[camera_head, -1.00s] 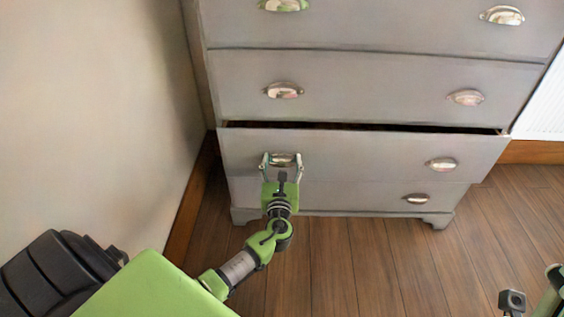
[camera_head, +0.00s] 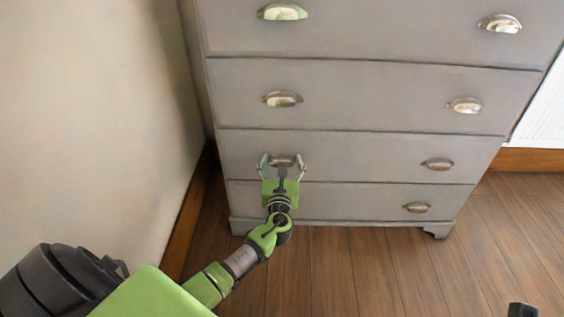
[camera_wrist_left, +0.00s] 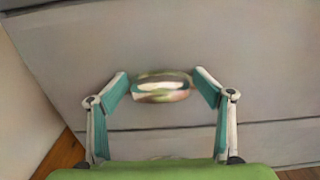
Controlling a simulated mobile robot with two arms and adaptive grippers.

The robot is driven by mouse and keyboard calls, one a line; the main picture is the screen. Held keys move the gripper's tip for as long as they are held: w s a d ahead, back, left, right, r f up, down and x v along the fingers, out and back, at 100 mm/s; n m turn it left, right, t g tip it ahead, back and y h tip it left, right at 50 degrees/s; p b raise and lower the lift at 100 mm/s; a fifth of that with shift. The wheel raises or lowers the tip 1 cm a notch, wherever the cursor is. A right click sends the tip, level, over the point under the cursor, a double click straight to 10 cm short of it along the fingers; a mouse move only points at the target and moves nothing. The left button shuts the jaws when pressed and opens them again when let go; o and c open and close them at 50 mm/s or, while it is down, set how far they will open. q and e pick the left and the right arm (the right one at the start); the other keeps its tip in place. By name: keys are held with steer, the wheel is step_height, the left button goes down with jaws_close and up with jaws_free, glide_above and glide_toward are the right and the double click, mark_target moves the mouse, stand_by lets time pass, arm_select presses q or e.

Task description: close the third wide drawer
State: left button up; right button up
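The third wide drawer (camera_head: 360,160) of the grey dresser looks flush with the drawers above and below; no dark gap shows at its top edge. Its left cup handle (camera_head: 283,160) is metal, and its right one (camera_head: 437,164) is uncovered. My left gripper (camera_head: 282,158) is at the left handle with its fingers spread on either side. In the left wrist view the open fingers (camera_wrist_left: 162,80) flank the handle (camera_wrist_left: 161,88), with small gaps; I cannot tell whether they touch the drawer front. Only a dark tip of what may be my right gripper (camera_head: 522,310) shows at the bottom right.
The dresser (camera_head: 370,95) has more drawers above and a bottom drawer (camera_head: 350,200) below, all looking shut. A beige wall (camera_head: 90,110) stands close on the left. The wooden floor (camera_head: 400,270) in front is clear.

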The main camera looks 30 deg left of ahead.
arm_select(q)
steer(key=shift+r, duration=0.15)
steer(key=shift+s+d, duration=0.2)
steer(key=shift+s, duration=0.25)
steer(key=v, duration=1.1)
steer(key=shift+d, duration=0.15)
